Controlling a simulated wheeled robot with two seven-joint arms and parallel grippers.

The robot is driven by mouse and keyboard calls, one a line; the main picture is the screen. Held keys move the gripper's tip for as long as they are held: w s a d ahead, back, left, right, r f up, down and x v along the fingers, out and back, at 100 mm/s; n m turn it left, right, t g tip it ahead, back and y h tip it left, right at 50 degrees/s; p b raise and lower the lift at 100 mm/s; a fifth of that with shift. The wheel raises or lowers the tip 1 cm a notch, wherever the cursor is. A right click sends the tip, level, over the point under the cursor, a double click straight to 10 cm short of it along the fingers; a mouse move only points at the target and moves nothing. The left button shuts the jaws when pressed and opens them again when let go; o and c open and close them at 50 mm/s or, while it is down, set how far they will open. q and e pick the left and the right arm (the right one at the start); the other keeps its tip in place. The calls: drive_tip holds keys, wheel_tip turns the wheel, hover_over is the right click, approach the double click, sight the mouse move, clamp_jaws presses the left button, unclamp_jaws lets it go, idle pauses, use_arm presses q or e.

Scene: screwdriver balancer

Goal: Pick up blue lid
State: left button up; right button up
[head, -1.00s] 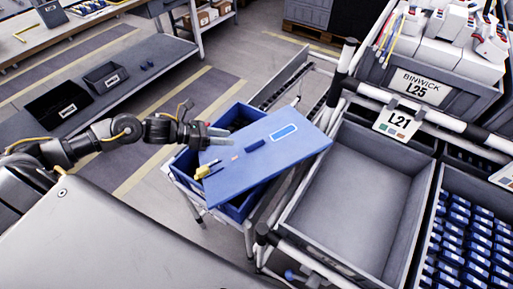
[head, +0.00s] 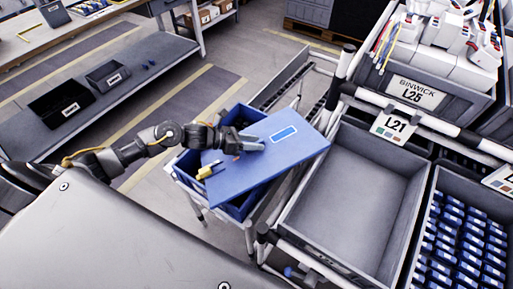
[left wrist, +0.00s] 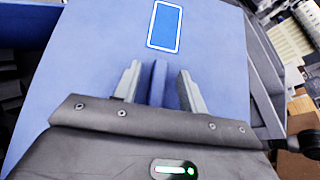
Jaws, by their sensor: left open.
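The blue lid (head: 272,163) is a flat panel with a white-outlined blue label. It lies tilted across the top of a blue crate (head: 240,210). My left gripper (head: 255,143) is over the lid's middle with its jaws open. In the left wrist view the lid (left wrist: 215,40) fills most of the picture. Its raised dark blue handle (left wrist: 158,82) stands between the two grey fingers of my left gripper (left wrist: 160,88), with a gap visible beside it. The gripper covers the handle's near end. My right gripper is not seen.
A yellow item (head: 206,171) lies near the lid's left edge. An empty grey bin (head: 350,190) stands on the rack to the right, beside a bin of blue parts (head: 460,240). Open floor lies left of the crate.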

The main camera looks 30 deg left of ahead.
use_arm(q)
drive_tip(key=c, duration=0.5)
clamp_jaws()
drive_tip(key=shift+r, duration=0.1)
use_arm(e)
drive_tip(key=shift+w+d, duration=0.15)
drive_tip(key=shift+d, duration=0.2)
